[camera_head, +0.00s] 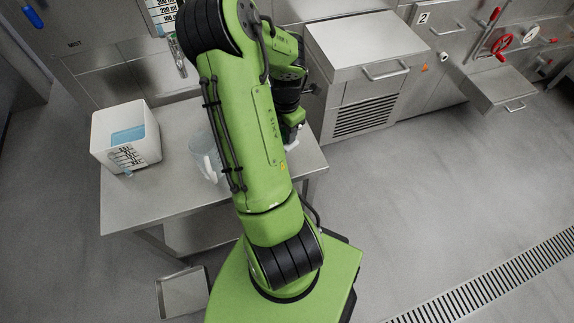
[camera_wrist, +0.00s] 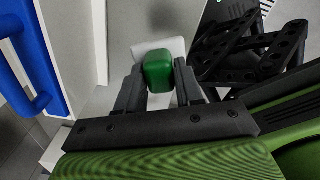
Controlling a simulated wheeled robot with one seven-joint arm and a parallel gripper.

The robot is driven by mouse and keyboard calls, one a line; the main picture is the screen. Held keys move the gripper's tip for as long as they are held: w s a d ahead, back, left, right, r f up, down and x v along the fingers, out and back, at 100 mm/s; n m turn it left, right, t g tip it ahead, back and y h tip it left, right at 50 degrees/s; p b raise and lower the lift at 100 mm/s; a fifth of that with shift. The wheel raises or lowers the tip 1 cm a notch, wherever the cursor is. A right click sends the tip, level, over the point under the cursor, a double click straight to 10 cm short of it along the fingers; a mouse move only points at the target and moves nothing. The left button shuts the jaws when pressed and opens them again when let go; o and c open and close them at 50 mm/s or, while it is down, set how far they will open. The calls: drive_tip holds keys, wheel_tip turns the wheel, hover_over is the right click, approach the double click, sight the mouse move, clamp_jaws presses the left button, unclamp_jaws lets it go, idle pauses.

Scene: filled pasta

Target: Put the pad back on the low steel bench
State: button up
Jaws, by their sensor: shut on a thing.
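My gripper (camera_wrist: 159,80) is shut on a rounded green grip (camera_wrist: 158,68) in the wrist view. A pale, flat, square-edged piece (camera_wrist: 174,46) shows right behind the grip and looks like the rest of the pad. In the head view a small white edge (camera_head: 292,146), probably the pad, shows below my wrist at the right part of the steel bench (camera_head: 170,195). My arm hides the fingers there. I cannot tell whether the pad touches the bench top.
A white bin (camera_head: 101,133) with blue contents stands at the bench's left, and a clear jug (camera_head: 203,158) stands near my arm. A steel cabinet (camera_head: 362,55) is behind. A blue handle (camera_wrist: 32,62) is at the wrist view's left. A tray (camera_head: 183,295) lies low in front.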

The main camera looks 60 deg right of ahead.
drive_tip(key=shift+s+a+f, duration=0.1)
drive_tip(key=shift+s+f, duration=0.15)
drive_tip(key=shift+s, duration=0.25)
wheel_tip(320, 180, down, 10)
drive_tip(key=b, duration=0.3)
drive_tip(key=shift+r, duration=0.15)
drive_tip(key=o, duration=0.9)
drive_tip(key=shift+r, duration=0.1)
